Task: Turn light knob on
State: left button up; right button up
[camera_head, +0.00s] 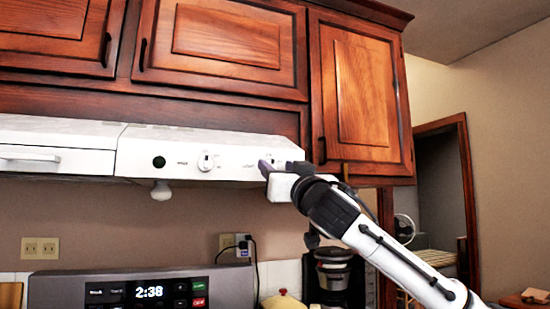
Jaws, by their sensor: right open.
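The white range hood (135,150) hangs under the wall cabinets. A white knob (206,161) sits on its front panel, with a dark round button (159,162) to its left. Near the panel's right end there is small lettering, and any knob there is mostly hidden behind my right gripper. My right gripper (265,165) is open, with its fingertips at or very close to the right end of the panel; I cannot tell whether they touch it. A white bulb (161,190) under the hood looks unlit. My left gripper is not in view.
Dark wood cabinets (225,45) stand directly above the hood. Below are the stove's control panel (140,290) with a clock, a coffee maker (333,272) and a wall outlet (235,243) with plugged-in cords. Open air lies between hood and stove.

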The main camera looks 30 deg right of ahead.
jog(key=shift+p+x, duration=0.3)
jog(key=shift+x, duration=1)
jog(key=shift+a, duration=0.1)
jog(key=c, duration=1)
jog(key=shift+f, duration=0.1)
